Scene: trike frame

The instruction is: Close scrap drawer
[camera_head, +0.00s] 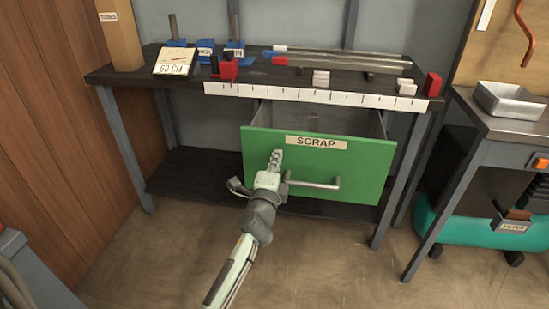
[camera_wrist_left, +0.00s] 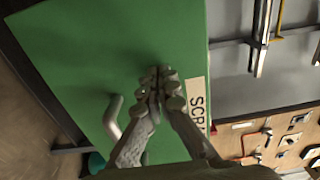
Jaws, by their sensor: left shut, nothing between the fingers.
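The scrap drawer has a green front (camera_head: 360,170) with a "SCRAP" label (camera_head: 317,142) and a silver bar handle (camera_head: 320,184). It is pulled out from under the workbench, and part of its inside shows behind the front. My left gripper (camera_head: 276,158) is shut and empty, its fingertips at the green front, left of the label and above the handle's left end. In the left wrist view the shut fingertips (camera_wrist_left: 160,85) lie over the green front (camera_wrist_left: 120,40) between label and handle (camera_wrist_left: 112,118). I cannot tell whether they touch it. My right gripper is out of view.
The workbench (camera_head: 130,73) holds blue fixtures, a red clamp (camera_head: 229,70), metal tubes (camera_head: 340,58) and a white ruler strip (camera_head: 315,95) along its edge. A second table (camera_head: 480,120) with a metal tray (camera_head: 510,99) stands at right. The floor in front is clear.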

